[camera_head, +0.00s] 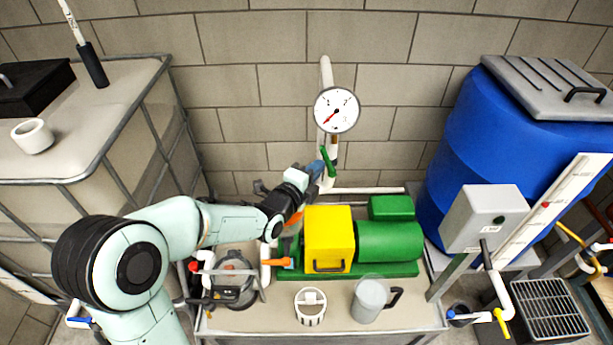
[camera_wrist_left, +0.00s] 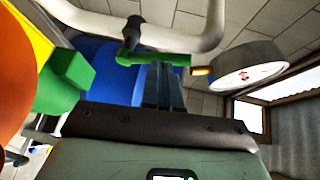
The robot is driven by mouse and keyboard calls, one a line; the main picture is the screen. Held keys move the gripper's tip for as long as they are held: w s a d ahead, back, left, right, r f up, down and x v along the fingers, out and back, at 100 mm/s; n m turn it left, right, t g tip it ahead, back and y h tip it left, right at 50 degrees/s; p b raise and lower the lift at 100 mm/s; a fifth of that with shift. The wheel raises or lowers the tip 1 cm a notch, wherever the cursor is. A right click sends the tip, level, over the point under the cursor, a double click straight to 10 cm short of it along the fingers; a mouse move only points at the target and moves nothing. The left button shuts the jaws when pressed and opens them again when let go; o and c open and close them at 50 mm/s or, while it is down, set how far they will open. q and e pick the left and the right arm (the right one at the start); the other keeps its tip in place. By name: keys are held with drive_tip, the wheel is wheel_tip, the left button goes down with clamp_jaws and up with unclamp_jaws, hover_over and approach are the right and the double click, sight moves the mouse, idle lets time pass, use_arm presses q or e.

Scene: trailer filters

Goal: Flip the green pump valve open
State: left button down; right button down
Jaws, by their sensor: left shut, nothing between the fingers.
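The green pump valve handle (camera_head: 328,162) sits on the white pipe just below the round gauge in the head view. It slants slightly, with its upper end to the left. In the left wrist view the green handle (camera_wrist_left: 150,59) lies across the picture beside the white pipe (camera_wrist_left: 185,42). My left gripper (camera_head: 319,168) is at the handle's left side in the head view. In the wrist view its closed fingers (camera_wrist_left: 163,70) reach up to the handle, with nothing between them. I cannot tell whether they touch it. My right gripper is not in view.
The pressure gauge (camera_head: 337,110) is just above the handle. Below stand the yellow and green pump (camera_head: 388,241), a clear jug (camera_head: 370,299) and a white basket (camera_head: 310,306) on the bench. A caged tank (camera_head: 120,100) is left, a blue barrel (camera_head: 500,150) right.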

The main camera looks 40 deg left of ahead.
use_arm(q)
drive_tip(key=shift+w+f, duration=0.1)
drive_tip(key=shift+w, duration=0.5)
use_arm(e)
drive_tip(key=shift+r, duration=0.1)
use_arm(q)
drive_tip(key=shift+w+d+r+m+p, duration=0.15)
drive_tip(key=shift+r+m+p, duration=0.15)
drive_tip(key=shift+p, duration=0.25)
drive_tip(key=shift+w+d+r+g+b, duration=0.25)
drive_tip(key=shift+w+d+g+b, duration=0.05)
drive_tip(key=shift+w+d+b, duration=0.3)
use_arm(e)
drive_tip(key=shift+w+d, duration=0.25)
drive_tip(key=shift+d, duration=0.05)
